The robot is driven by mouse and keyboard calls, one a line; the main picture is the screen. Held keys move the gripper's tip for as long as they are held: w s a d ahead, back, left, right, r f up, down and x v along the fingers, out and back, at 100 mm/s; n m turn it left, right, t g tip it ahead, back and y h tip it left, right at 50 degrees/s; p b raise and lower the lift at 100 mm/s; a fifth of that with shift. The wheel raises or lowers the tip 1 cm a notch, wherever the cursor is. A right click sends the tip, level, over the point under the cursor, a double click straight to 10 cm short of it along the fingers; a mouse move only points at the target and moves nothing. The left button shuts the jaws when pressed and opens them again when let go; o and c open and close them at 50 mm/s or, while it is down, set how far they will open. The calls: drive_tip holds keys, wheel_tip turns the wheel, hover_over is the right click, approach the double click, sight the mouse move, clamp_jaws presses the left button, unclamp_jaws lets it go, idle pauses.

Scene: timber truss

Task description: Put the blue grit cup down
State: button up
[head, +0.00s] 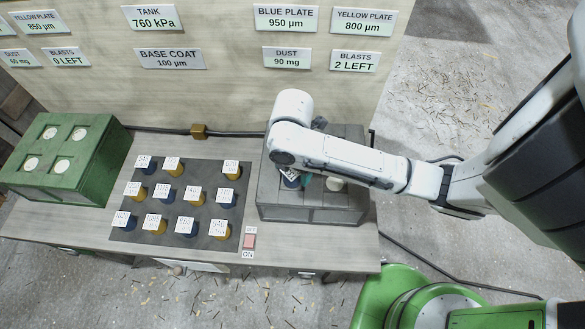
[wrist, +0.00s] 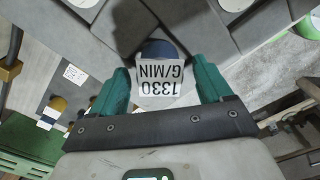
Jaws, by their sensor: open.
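A blue grit cup (head: 291,179) with a white label sits at the grey block (head: 290,213), partly hidden by my arm in the head view. In the wrist view the blue cup (wrist: 158,49) shows a label reading 1330 G/MIN. My gripper (wrist: 162,72) is open, with one teal finger on each side of the cup and visible gaps beside the label. In the head view my gripper (head: 303,182) is mostly hidden under the wrist. Whether the cup rests fully in a seat of the block cannot be told.
A dark mat (head: 205,172) on the bench (head: 75,222) holds several labelled blue and yellow cups. A red switch (head: 249,241) is by its right corner. A green block (head: 62,155) with white discs stands left. A white disc (head: 335,184) is on the grey block.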

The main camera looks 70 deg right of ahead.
sight(292, 170)
wheel_tip(292, 170, up, 11)
drive_tip(key=w+a+r+m+t+y, duration=0.2)
drive_tip(key=w+a+r+m+t, duration=0.15)
drive_tip(key=w+a, duration=0.35)
drive_tip(key=w+a+r+m+t+y, duration=0.1)
drive_tip(key=w+a+r+m+t, duration=0.2)
drive_tip(key=w+a, duration=0.45)
drive_tip(key=s+a+f+m+g, duration=0.25)
drive_tip(key=s+f+m, duration=0.45)
drive_tip(key=s+f, duration=0.45)
drive_tip(key=s+d+f+m+g+h, duration=0.1)
drive_tip(key=s+d+f, duration=0.1)
drive_tip(key=s, duration=0.3)
drive_tip(key=s+d+f+m+g+h, duration=0.1)
drive_tip(key=s+d+f+g+h, duration=0.1)
drive_tip(key=s+d, duration=0.3)
drive_tip(key=shift+s+d+f+p, duration=0.3)
drive_tip(key=shift+f+p, duration=0.15)
drive_tip(key=shift+f, duration=0.35)
drive_tip(key=shift+m, duration=0.25)
